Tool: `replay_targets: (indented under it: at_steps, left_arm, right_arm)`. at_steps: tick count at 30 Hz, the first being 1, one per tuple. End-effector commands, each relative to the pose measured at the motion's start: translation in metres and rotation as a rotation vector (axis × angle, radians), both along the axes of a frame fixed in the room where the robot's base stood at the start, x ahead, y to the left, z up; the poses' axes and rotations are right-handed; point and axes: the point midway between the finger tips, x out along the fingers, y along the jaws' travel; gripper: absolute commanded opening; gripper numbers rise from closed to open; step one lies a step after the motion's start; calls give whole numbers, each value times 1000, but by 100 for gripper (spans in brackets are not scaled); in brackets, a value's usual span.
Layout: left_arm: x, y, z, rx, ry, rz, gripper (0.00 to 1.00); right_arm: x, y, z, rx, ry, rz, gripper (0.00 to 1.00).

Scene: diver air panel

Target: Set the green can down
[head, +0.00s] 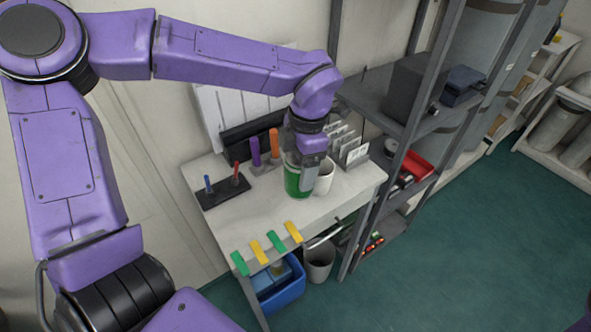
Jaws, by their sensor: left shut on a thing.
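The green can (293,186) is at the middle of the white table (255,209), green low down with a paler upper part. My left gripper (303,172) comes down from above and is shut on the can. The gripper hides part of the can's upper right side. The can looks upright and at or very near the table top; I cannot tell whether its base touches. A white cup (325,177) stands close to the right of the can. My right gripper is out of view.
A dark stand with small red and blue levers (222,190) and purple and orange handles (274,143) stand left of the can. White cards (353,152) stand behind right. Green and yellow tabs (258,252) line the front edge. A grey shelf (385,104) adjoins the right side.

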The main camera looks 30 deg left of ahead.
Motion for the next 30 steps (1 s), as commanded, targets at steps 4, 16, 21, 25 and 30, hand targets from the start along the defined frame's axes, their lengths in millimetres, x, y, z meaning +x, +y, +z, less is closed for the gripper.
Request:
replay_targets:
  at_steps: [4, 16, 21, 25, 30]
  left_arm:
    - [10, 14, -20, -1, 0, 2, 26]
    - [19, 26, -67, 0, -2, 1, 26]
    - [19, 26, -68, -1, -3, 2, 26]
    - [19, 26, -70, -1, -3, 2, 26]
    - [19, 26, -71, -1, -2, 2, 97]
  right_arm:
    - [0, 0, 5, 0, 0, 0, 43]
    - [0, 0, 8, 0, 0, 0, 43]
    - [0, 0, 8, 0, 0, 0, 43]
    - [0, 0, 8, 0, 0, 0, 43]
    - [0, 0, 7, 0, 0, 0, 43]
